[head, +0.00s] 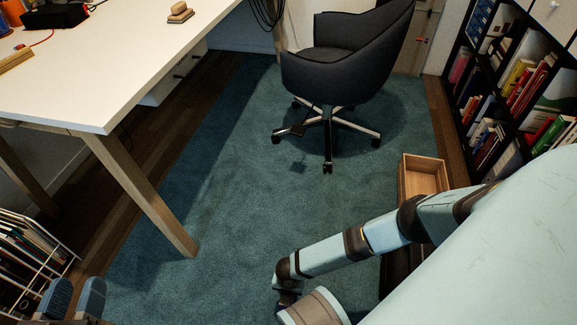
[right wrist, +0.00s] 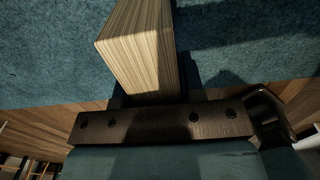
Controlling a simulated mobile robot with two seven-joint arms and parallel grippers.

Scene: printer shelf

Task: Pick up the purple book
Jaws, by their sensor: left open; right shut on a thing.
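I cannot pick out a clearly purple book in either view. Upright books in several colours fill the dark bookshelf (head: 497,65) at the right of the head view. My left gripper (head: 72,300) is open and empty at the lower left, beside the wire rack. In the right wrist view my right gripper (right wrist: 165,115) is shut on a tan, fine-striped block (right wrist: 138,50).
A white desk (head: 110,60) with wooden legs stands at the left, above a wire rack (head: 45,240) of books and files. A dark office chair (head: 345,70) stands at the back. An open wooden box (head: 424,178) lies near the bookshelf. The teal rug's middle is clear.

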